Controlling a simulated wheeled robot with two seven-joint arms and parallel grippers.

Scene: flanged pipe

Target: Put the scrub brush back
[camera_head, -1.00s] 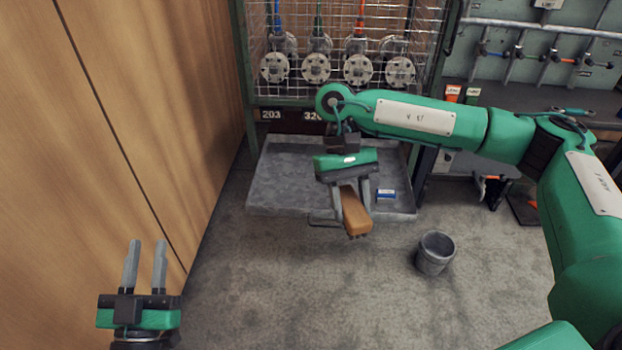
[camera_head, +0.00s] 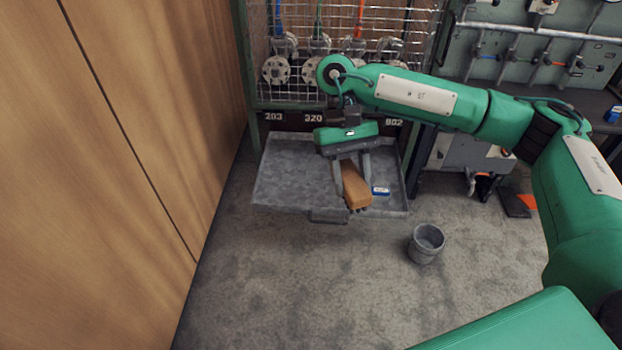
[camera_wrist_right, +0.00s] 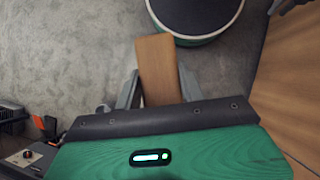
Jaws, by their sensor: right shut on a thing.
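The scrub brush (camera_head: 355,186) has a tan wooden block, with dark bristles just showing at its lower end in the head view. My right gripper (camera_head: 352,182) is shut on it, one finger on each side. In the head view the brush appears in front of the grey metal tray (camera_head: 290,178); I cannot tell its exact height. In the right wrist view the wooden block (camera_wrist_right: 157,70) sticks out from between the fingers (camera_wrist_right: 157,92), bristles hidden. My left gripper is not in view.
A small blue and white item (camera_head: 381,191) lies on the tray. A grey bucket (camera_head: 426,244) stands on the floor at right. A wire cage with flanged pipes (camera_head: 277,70) is behind the tray. A wooden wall (camera_head: 130,130) bounds the left.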

